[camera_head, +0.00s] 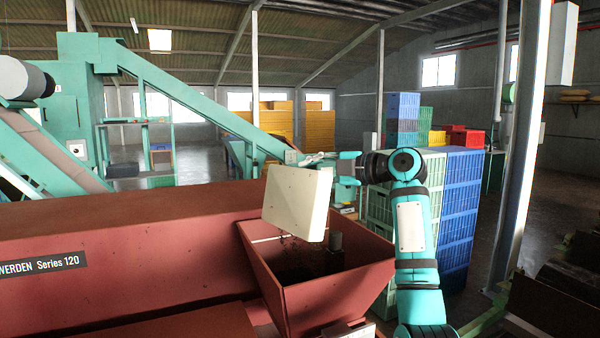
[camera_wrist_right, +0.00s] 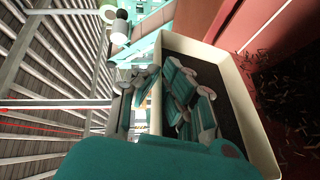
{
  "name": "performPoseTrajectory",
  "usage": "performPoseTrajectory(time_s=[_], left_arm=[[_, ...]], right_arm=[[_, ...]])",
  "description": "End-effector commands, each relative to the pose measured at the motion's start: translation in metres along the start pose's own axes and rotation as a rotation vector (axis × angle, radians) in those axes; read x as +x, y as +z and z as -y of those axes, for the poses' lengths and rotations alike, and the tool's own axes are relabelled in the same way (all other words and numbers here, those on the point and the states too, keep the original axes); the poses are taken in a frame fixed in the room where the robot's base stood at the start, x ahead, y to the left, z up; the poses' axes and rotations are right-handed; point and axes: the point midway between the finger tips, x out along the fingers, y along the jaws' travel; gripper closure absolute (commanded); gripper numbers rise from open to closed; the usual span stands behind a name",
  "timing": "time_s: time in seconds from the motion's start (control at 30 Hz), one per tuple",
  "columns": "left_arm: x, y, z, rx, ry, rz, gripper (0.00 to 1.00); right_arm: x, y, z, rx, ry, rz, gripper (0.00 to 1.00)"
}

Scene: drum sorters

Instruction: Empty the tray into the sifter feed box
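The cream-white tray (camera_head: 297,203) is tipped steeply over the dark red sifter feed box (camera_head: 335,300), with its flat underside facing me in the head view. Dark loose bits (camera_head: 290,243) show just below its lower edge, over the box. My right gripper (camera_head: 333,158) is at the tray's upper edge. In the wrist view, its fingers (camera_wrist_right: 155,98) sit on both sides of the tray's rim (camera_wrist_right: 240,92), shut on it. The tray's inside looks dark there; I cannot tell how much it holds. Dark bits (camera_wrist_right: 287,90) also show beyond the rim. My left gripper is not in view.
The long red machine body (camera_head: 120,235) adjoins the feed box on the left. Stacked green crates (camera_head: 435,190) and blue crates (camera_head: 462,200) stand behind my right arm. A metal post (camera_head: 515,150) rises at the right. A teal conveyor (camera_head: 200,105) slopes behind.

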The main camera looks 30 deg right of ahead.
Motion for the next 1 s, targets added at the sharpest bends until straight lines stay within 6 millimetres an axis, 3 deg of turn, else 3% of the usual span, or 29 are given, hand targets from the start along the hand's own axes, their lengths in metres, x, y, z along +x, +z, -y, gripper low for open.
performPoseTrajectory(time_s=[0.13, 0.3, 0.5, 0.7, 1.0], left_arm=[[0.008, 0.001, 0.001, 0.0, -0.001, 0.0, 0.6], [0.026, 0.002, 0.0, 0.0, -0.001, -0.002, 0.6], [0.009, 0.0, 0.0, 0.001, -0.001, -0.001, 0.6], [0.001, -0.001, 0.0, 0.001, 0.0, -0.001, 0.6], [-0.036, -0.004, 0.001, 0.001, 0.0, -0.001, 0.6]], right_arm=[[-0.001, 0.0, 0.003, -0.002, 0.013, 0.0, 1.0], [0.005, -0.019, 0.004, -0.15, 0.029, 0.031, 1.0], [0.019, -0.055, 0.001, -0.393, -0.072, 0.07, 1.0], [0.038, -0.091, 0.019, -0.609, -0.164, 0.103, 1.0], [0.065, -0.138, 0.054, -1.003, -0.331, 0.164, 1.0]])
